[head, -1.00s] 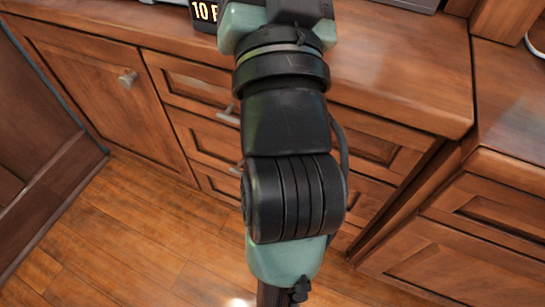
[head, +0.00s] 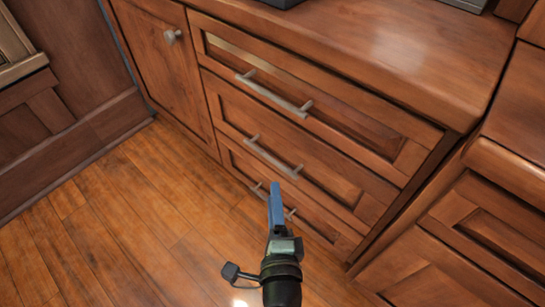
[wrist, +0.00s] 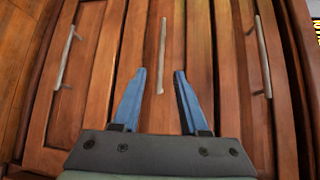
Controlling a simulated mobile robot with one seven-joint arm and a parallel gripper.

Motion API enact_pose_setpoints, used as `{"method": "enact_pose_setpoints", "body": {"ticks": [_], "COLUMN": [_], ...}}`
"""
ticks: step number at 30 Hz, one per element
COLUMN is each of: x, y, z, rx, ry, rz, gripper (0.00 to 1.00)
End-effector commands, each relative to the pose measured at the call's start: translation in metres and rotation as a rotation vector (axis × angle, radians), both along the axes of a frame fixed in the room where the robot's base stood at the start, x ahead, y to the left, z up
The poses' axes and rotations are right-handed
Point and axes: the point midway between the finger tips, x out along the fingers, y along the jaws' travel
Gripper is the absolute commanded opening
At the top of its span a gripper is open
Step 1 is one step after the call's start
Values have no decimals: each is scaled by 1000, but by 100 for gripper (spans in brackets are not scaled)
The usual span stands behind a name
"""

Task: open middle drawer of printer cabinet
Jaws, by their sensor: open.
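The printer cabinet (head: 400,60) is brown wood with a stack of three shut drawers, each with a silver bar handle. The middle drawer (head: 330,185) has its handle (head: 272,158) near its centre. In the wrist view, this middle handle (wrist: 163,40) lies between the other two handles. My gripper (head: 274,188) has blue fingers and is in front of the drawers, just below the middle handle in the head view. In the wrist view my gripper (wrist: 160,76) is open and empty, its fingertips to either side of the handle's near end. Contact cannot be told.
The top handle (head: 274,94) and the partly hidden bottom handle (head: 290,213) stick out above and below. A cabinet door with a knob (head: 173,36) is at left. Another drawer cabinet (head: 490,225) stands at right. The wood floor (head: 130,230) in front is clear.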

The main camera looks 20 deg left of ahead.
Motion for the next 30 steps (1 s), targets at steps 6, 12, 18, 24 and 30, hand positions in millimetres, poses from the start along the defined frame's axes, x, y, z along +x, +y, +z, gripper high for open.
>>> {"method": "enact_pose_setpoints", "body": {"ticks": [6,12,18,24,30], "x": [35,68,93,104,105], "y": [16,32,44,50,51], "z": [-3,-9,-13,-14,-14], "rx": [-3,-3,-4,-4,-4], "ry": [-6,-7,-7,-4,-4], "rz": [1,1,1,2,2], "gripper": [43,43,43,43,43]}}
